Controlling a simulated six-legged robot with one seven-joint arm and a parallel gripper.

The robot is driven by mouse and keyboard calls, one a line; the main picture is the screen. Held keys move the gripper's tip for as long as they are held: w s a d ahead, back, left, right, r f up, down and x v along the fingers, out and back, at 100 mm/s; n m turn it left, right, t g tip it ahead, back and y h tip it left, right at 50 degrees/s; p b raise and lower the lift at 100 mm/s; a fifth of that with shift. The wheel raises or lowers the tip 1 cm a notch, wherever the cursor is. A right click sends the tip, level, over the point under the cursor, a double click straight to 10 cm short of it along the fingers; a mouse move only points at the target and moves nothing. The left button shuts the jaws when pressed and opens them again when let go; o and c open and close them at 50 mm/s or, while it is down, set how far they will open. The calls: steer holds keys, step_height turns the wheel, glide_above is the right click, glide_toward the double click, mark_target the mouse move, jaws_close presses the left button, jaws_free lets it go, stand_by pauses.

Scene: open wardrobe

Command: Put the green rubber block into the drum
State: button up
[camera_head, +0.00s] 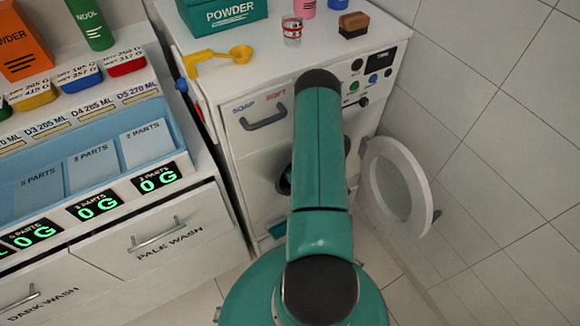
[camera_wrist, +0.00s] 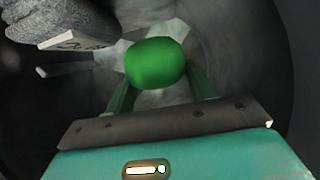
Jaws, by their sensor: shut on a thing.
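The green rubber block (camera_wrist: 155,63) shows in the wrist view as a smooth, rounded green shape. My gripper (camera_wrist: 160,88) is shut on it, with one teal finger at each side. Grey, curved walls of the drum (camera_wrist: 245,62) surround the block, so it is held at or inside the drum's mouth; the exact depth is unclear. In the head view my arm reaches to the front of the white washing machine (camera_head: 262,160) and covers most of the round opening. The block and my gripper are hidden there.
The machine's round door (camera_head: 426,190) stands open at the right, near the tiled wall. A grey, cloth-like thing with a pale tag (camera_wrist: 60,20) is at the upper left in the wrist view. A drawer unit (camera_head: 155,250) stands left. A yellow scoop (camera_head: 218,58) lies on the machine top.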

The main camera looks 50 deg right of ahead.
steer(key=shift+f, duration=3.05)
steer(key=shift+f, duration=0.1)
steer(key=o, duration=0.7)
steer(key=shift+s, duration=0.1)
steer(key=shift+o, duration=0.2)
steer(key=v, duration=1.2)
steer(key=shift+s, duration=0.1)
